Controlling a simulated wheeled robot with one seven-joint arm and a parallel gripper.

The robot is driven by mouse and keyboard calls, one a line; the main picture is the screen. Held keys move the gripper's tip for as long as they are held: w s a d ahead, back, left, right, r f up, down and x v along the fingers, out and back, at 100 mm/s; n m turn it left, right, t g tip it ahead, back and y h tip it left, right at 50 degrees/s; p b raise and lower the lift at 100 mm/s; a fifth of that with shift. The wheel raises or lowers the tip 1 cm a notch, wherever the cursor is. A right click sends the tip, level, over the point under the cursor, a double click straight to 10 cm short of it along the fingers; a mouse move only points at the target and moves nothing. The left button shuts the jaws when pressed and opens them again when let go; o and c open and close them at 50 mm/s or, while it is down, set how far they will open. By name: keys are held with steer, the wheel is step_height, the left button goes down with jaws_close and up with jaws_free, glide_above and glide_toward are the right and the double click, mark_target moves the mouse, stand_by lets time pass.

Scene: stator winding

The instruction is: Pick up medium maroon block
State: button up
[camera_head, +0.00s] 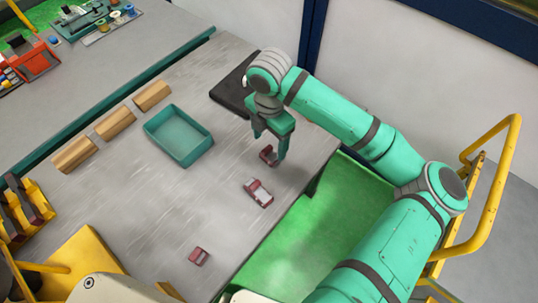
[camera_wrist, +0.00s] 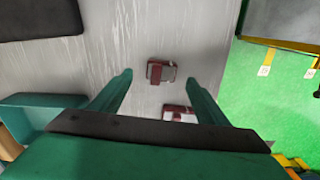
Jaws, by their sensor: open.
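Three maroon blocks with pale metallic parts lie on the grey table in the head view. The medium-looking one (camera_head: 267,156) is at the far end, partly hidden by my gripper (camera_head: 270,147). The largest (camera_head: 258,193) is in the middle, and the smallest (camera_head: 198,256) is nearest the front. In the wrist view, the medium block (camera_wrist: 160,72) shows between the tips of my gripper (camera_wrist: 159,80), with gaps on both sides. The largest block (camera_wrist: 180,113) shows partly behind the gripper body. My gripper is open, empty and pointing down. Its exact height over the block is unclear.
A dark flat pad (camera_head: 232,94) lies behind my gripper. A yellow rack (camera_head: 22,212) is at the left edge. Green floor (camera_head: 330,225) lies past the table's right edge.

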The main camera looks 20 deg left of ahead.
mark_target(270, 154)
steer(key=shift+s+d+f, duration=0.1)
steer(key=shift+f, duration=1.2)
steer(key=shift+s+f, duration=0.1)
steer(key=shift+f, duration=1.2)
steer(key=c, duration=1.6)
steer(key=shift+r, duration=0.2)
